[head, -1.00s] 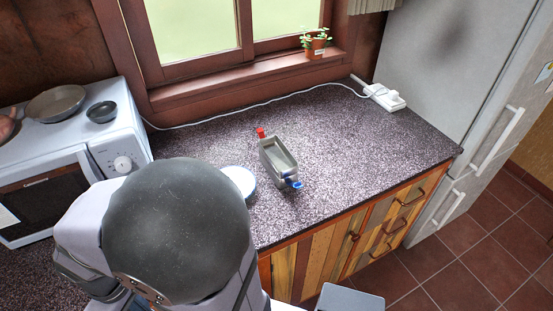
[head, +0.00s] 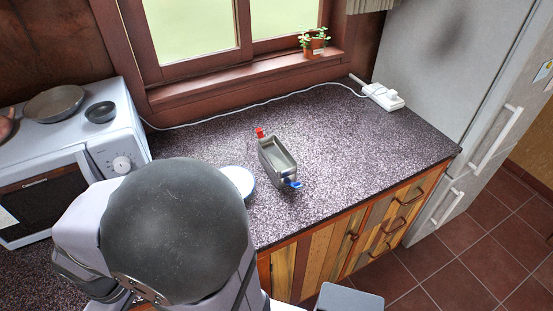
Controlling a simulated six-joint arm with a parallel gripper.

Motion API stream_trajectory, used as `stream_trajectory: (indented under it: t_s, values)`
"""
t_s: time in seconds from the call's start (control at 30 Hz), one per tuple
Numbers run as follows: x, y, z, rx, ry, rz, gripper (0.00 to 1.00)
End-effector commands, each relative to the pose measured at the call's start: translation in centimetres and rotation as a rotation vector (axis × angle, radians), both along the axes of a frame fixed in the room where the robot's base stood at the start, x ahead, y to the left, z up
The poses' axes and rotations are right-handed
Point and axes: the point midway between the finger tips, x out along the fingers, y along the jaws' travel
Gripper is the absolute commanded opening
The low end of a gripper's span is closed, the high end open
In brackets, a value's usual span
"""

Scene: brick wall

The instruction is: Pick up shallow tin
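A rectangular grey metal tin (head: 280,160) with an open top stands on the speckled counter, right of my arm. A small red part (head: 260,132) shows at its far end and a small blue part (head: 292,184) at its near end; I cannot tell whether they are attached. A low round white and blue tin-like thing (head: 240,180) lies left of it, partly hidden behind my arm. I cannot tell for sure which one is the shallow tin. My gripper is not visible; my arm's large dark rounded joint fills the lower left.
The counter (head: 350,150) is clear to the right. A white cable runs along the back to a power strip (head: 384,96). A microwave (head: 60,170) at the left carries a pan (head: 55,103) and a bowl (head: 101,112). A fridge stands right; a potted plant (head: 314,43) sits on the sill.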

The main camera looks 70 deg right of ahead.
Motion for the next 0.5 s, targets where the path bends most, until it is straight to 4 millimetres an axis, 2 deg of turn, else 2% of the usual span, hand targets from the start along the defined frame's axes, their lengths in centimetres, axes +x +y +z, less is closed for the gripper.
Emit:
stream_trajectory:
  t_s: [0.03,0.13,0.17,0.5]
  values:
    - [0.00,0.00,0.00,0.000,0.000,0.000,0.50]
    - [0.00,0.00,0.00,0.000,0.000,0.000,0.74]
    - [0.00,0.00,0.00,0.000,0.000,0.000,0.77]
    - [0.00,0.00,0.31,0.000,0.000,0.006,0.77]
